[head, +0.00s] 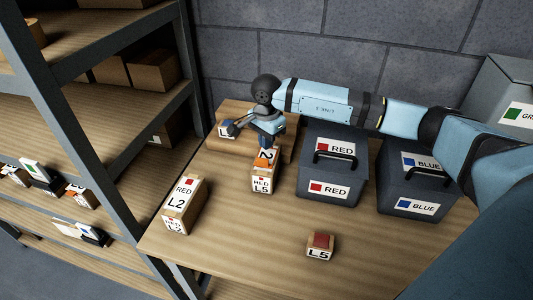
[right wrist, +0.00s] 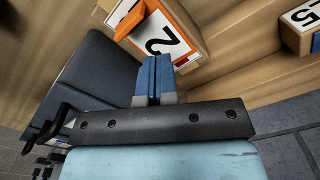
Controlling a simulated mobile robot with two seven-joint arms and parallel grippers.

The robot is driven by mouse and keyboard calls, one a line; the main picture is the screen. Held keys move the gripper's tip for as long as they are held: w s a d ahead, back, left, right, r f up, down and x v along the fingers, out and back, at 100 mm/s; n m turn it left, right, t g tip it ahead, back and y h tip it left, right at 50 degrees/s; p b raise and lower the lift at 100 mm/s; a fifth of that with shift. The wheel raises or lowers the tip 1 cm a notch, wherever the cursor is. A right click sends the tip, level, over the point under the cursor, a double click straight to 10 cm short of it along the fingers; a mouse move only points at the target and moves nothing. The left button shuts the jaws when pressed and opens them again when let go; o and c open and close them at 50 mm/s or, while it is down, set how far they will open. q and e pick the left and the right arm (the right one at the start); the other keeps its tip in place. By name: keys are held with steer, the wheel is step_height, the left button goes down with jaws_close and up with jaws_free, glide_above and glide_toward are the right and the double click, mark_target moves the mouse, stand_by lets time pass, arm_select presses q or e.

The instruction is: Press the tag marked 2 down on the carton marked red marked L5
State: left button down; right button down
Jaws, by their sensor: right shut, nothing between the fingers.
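The carton marked RED L5 (head: 262,186) stands upright on the wooden table. The orange-and-white tag marked 2 (head: 267,155) lies on its top. In the right wrist view the tag (right wrist: 165,38) shows its white face, black 2 and orange parts on the carton. My right gripper (head: 265,142) is over the carton's far side, pointing down. In the right wrist view its blue fingertips (right wrist: 153,58) are shut and empty at the tag's lower edge; I cannot tell whether they touch it. My left gripper is not in view.
A RED L2 carton (head: 181,207) stands left, and another carton (head: 224,131) behind. A small L5 block with a red top (head: 320,247) lies in front. Grey RED (head: 316,203) and BLUE (head: 405,207) boxes stand right. Shelving (head: 160,235) borders the left. The front table is mostly clear.

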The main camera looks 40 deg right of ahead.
step_height(320, 180, up, 4)
steer(key=shift+r+p, duration=0.25)
steer(key=shift+p, duration=0.6)
steer(key=shift+s+f, duration=0.1)
